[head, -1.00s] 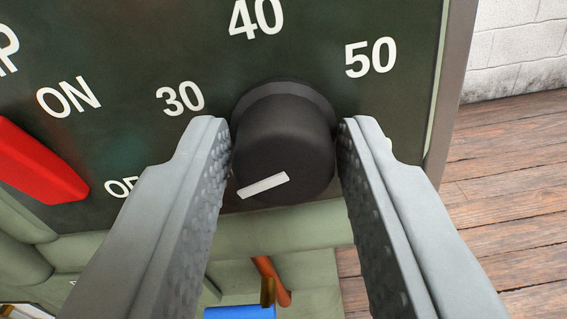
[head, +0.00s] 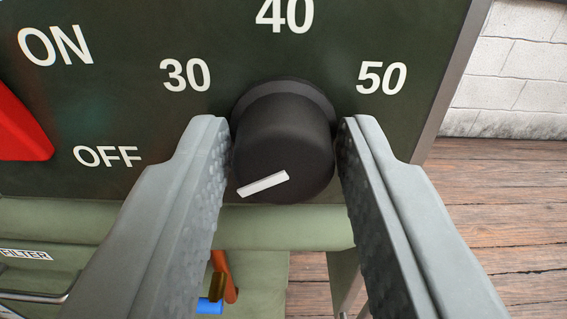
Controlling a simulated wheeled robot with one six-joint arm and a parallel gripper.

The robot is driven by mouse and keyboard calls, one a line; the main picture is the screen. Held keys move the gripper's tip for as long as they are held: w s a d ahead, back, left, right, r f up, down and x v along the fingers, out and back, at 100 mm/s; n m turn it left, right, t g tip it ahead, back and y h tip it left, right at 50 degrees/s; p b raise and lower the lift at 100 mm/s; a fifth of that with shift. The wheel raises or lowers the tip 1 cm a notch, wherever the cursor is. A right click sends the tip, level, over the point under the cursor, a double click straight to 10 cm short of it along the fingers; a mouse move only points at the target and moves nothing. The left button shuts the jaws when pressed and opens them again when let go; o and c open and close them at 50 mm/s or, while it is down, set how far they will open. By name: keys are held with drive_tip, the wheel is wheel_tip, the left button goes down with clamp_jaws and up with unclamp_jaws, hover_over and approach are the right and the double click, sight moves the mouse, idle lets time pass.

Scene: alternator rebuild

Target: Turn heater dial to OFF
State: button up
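The heater dial (head: 285,130) is a black round knob on a dark green panel, in the middle of the head view. A white pointer mark on it (head: 263,184) slants to the left and slightly down, its outer end on the side of the OFF label (head: 107,156). Labels 30 (head: 185,75), 40 (head: 285,14) and 50 (head: 382,78) stand around the dial. My gripper (head: 283,122) has one grey ribbed finger on each side of the dial and appears closed against it. The fingers hide part of the panel beside the dial.
A red switch lever (head: 22,130) sits at the left edge, below an ON label (head: 55,45). Below the panel are a green ledge, an orange part (head: 224,275) and a blue part (head: 209,306). Wooden floor and a white brick wall lie to the right.

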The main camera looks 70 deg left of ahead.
drive_tip(key=o, duration=0.4)
drive_tip(key=v, duration=1.7)
drive_tip(key=shift+d, duration=0.2)
drive_tip(key=s+a+r+m+g+h, duration=0.1)
drive_tip(key=s+r+m+h, duration=0.55)
drive_tip(key=s+h, duration=0.5)
drive_tip(key=s+d+r+m+t+h, duration=0.1)
drive_tip(key=s+r+t, duration=0.3)
drive_tip(key=r, duration=0.5)
drive_tip(key=s+d+r+m+t+h, duration=0.2)
drive_tip(key=s+r+m+t, duration=0.2)
drive_tip(key=s+r, duration=0.3)
drive_tip(key=s+d+r+m+t+h, duration=0.2)
drive_tip(key=s+r+t, duration=0.2)
drive_tip(key=r, duration=0.6)
drive_tip(key=shift+s+d+r+m+h, duration=0.15)
drive_tip(key=shift+s+r+m, duration=0.05)
drive_tip(key=shift+s, duration=0.35)
drive_tip(key=shift+s+d+r+m+h, duration=0.1)
drive_tip(key=shift+s+r+m, duration=0.1)
drive_tip(key=shift+s, duration=0.4)
